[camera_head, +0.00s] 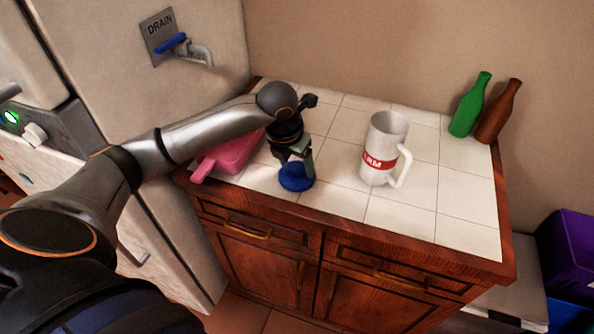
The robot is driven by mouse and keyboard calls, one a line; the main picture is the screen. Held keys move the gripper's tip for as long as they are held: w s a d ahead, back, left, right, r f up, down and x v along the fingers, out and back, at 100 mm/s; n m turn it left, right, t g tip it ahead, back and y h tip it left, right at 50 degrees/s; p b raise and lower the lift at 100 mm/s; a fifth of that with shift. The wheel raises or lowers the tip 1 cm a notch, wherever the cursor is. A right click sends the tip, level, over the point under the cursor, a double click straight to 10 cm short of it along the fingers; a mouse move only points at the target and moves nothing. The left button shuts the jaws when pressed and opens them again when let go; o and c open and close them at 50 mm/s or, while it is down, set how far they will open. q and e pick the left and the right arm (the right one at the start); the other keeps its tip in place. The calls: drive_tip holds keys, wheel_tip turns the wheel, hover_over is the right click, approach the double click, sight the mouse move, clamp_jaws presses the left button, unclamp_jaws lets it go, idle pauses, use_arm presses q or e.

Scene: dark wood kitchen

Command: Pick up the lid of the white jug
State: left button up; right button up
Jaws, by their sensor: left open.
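The white jug (378,160) stands upright on the tiled counter, with a red band, lettering and a handle on its right side. Its top looks open, with no lid on it. A round blue piece (296,180), which looks like the lid, lies on the counter to the left of the jug. My left gripper (295,162) points down right over the blue piece and is open. Its fingertips are close to the piece; I cannot tell whether they touch it. My right gripper is not in view.
A pink board or tray (232,152) lies behind and left of my left gripper. A green bottle (469,106) and a brown bottle (498,112) lean at the back right corner. The front right tiles of the counter (449,218) are clear.

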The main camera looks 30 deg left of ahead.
use_arm(q)
drive_tip(key=shift+f, duration=0.2)
clamp_jaws()
idle(0.5)
